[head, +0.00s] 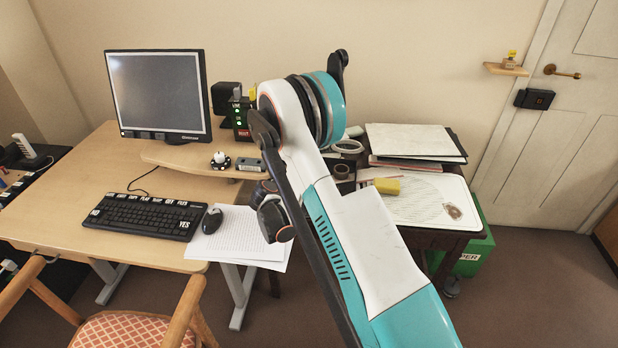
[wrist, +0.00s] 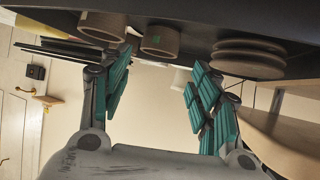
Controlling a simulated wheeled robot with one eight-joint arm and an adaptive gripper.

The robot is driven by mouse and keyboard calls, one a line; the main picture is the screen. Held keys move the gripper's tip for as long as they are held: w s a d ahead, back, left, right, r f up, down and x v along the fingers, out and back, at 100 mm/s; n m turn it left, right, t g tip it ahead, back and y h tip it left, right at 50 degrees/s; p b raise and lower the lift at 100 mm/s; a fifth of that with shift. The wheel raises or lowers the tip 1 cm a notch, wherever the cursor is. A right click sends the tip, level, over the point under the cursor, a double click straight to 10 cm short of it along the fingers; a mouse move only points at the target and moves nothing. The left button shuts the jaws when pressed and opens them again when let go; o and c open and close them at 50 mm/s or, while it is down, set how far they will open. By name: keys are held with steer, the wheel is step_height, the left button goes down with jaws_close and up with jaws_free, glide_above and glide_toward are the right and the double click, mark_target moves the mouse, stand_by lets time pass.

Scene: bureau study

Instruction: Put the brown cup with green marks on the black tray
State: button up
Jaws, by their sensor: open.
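The wrist view is upside down. In it a brown cup with a green mark (wrist: 161,42) stands on a dark surface (wrist: 200,18); a second, similar brown cup (wrist: 104,27), also with a green patch, stands to its left in the picture. My gripper (wrist: 157,78) is open and empty, its teal-padded fingers pointing toward the cups. The near cup shows above the gap between them, with no clear contact. In the head view a small brown round rim (head: 340,171) shows beside my arm, which hides much there. I cannot tell whether the dark surface is the black tray.
A stack of round brown discs (wrist: 248,58) is right of the cups in the wrist view. In the head view a stained white board (head: 420,208), a yellow block (head: 387,186) and papers (head: 408,140) cover the side table. The desk (head: 60,205) holds a monitor (head: 158,92) and keyboard (head: 143,215).

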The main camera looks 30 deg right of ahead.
steer(key=v, duration=0.2)
steer(key=shift+s+a+r, duration=0.2)
steer(key=shift+a, duration=0.1)
steer(key=s+a+r+n+y, duration=0.25)
steer(key=s+r, duration=0.35)
steer(key=r, duration=0.5)
steer(key=s+a+r+n+y, duration=0.25)
steer(key=s+r, duration=0.35)
steer(key=r, duration=0.5)
steer(key=s+a+r+n+y, duration=0.1)
steer(key=s+a+n, duration=0.1)
steer(key=s, duration=0.6)
steer(key=s+a+r+n+y, duration=0.2)
steer(key=s+a, duration=0.2)
steer(key=s, duration=0.4)
steer(key=s+a+r+n+y, duration=0.1)
steer(key=s+a+r+y, duration=0.1)
steer(key=s, duration=0.6)
steer(key=shift+a+n, duration=0.4)
steer(key=shift+a, duration=0.05)
steer(key=shift+s+d, duration=0.1)
steer(key=shift+s, duration=0.05)
